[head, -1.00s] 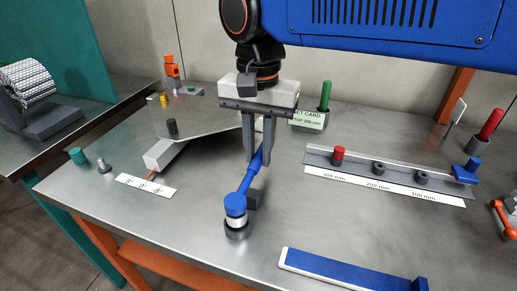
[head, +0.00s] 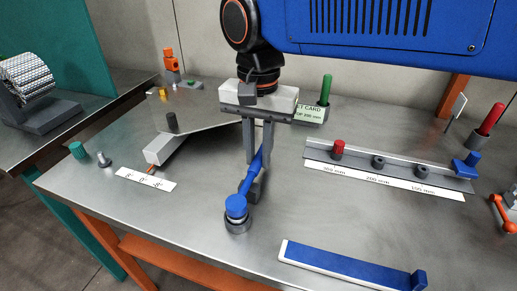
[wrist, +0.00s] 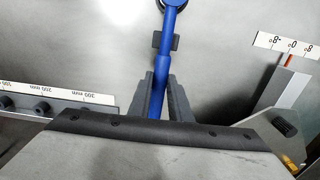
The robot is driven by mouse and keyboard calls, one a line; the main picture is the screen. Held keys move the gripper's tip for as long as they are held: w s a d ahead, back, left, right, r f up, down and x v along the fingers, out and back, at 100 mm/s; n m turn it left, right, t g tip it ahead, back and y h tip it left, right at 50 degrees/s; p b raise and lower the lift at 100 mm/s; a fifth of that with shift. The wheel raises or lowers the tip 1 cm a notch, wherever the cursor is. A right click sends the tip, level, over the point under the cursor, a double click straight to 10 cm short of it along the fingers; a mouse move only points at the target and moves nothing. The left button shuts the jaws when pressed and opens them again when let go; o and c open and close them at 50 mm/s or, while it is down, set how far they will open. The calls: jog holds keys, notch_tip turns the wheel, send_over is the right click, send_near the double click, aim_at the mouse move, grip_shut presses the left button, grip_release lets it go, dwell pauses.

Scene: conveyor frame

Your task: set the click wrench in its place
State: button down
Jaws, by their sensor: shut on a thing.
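The click wrench (head: 248,186) is the blue tool with a slim shaft and a round blue head. My gripper (head: 257,167) is shut on its shaft, which slants down toward the front. The wrench's head (head: 236,205) is down at a dark round holder (head: 236,226) on the table, with only a thin light band showing between them. How deep it sits in the holder is hidden. In the wrist view the blue shaft (wrist: 167,53) runs up from between my fingers (wrist: 163,97) to the head, cut off at the top edge.
A blue bar with a white edge (head: 345,268) lies in front. A grey rail (head: 405,172) with a red peg (head: 338,147) is to the right. A thin plate (head: 205,118) and an angle label (head: 146,180) are left.

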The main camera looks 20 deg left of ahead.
aim_at(258, 157)
jog(key=shift+f, duration=0.35)
jog(key=c, duration=1.6)
grip_release()
jog(key=shift+o, duration=0.2)
notch_tip(258, 157, up, 17)
jog(key=shift+r, duration=0.2)
jog(key=shift+s, duration=0.1)
